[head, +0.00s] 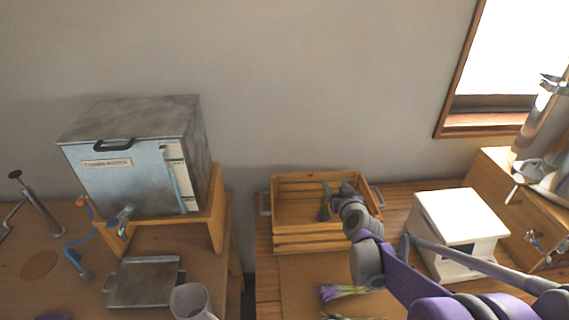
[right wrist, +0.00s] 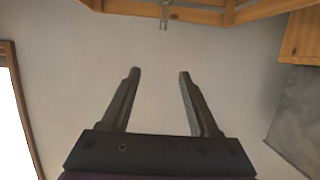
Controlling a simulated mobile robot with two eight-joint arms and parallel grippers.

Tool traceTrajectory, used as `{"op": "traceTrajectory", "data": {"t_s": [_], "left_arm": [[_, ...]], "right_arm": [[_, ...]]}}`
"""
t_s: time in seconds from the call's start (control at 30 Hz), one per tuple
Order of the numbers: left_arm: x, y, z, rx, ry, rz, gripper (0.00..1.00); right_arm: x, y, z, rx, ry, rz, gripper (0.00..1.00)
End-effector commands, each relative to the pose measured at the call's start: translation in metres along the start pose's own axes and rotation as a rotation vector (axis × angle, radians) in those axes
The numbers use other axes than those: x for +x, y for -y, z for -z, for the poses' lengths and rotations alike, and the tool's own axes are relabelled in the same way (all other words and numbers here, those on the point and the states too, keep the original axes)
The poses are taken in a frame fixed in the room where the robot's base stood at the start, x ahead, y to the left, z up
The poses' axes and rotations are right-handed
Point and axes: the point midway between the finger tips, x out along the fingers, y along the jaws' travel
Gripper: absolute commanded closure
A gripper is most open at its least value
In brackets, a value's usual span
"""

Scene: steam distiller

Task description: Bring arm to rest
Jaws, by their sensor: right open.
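My right arm reaches in from the lower right in the head view. Its gripper (head: 334,191) is over the wooden slatted crate (head: 300,243), fingers pointing toward the wall. In the right wrist view the two fingers of this gripper (right wrist: 160,73) stand apart with only bare wall between them. The crate's wooden slats (right wrist: 203,16) cross the top of that view. My left gripper is not in view.
A metal-topped steam box (head: 120,180) stands on a wooden stand at left, with a metal tray (head: 146,283) and a cup (head: 190,301) in front. A white box (head: 462,217) stands right of the crate. Purple-flowered stems (head: 343,292) lie on the table before the crate.

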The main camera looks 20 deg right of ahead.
Motion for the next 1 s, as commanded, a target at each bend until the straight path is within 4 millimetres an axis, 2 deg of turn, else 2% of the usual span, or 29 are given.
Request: {"op": "traceTrajectory", "data": {"t_s": [0.17, 0.27, 0.37, 0.43, 0.5, 0.6, 0.7, 0.8, 0.9, 1.0], "left_arm": [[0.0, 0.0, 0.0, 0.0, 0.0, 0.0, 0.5], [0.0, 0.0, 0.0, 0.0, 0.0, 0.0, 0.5], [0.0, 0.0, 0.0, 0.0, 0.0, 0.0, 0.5], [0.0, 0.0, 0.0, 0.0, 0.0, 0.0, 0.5], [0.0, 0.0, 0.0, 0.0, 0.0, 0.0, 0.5], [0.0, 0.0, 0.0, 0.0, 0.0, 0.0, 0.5], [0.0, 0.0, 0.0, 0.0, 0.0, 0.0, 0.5], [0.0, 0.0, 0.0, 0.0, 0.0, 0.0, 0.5], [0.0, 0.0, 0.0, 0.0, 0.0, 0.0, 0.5], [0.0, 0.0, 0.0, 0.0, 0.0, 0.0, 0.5]], "right_arm": [[-0.007, 0.01, -0.001, -0.004, 0.019, 0.02, 0.39], [-0.028, 0.036, -0.007, -0.009, 0.075, 0.073, 0.39], [-0.066, 0.072, -0.021, -0.022, 0.174, 0.145, 0.39], [-0.099, 0.096, -0.038, -0.034, 0.261, 0.19, 0.39], [-0.133, 0.114, -0.057, -0.049, 0.349, 0.223, 0.39], [-0.182, 0.129, -0.089, -0.073, 0.477, 0.246, 0.39], [-0.227, 0.133, -0.12, -0.098, 0.592, 0.242, 0.39], [-0.262, 0.13, -0.146, -0.121, 0.682, 0.223, 0.39], [-0.284, 0.125, -0.164, -0.137, 0.741, 0.199, 0.39], [-0.296, 0.121, -0.173, -0.146, 0.772, 0.183, 0.39]]}}
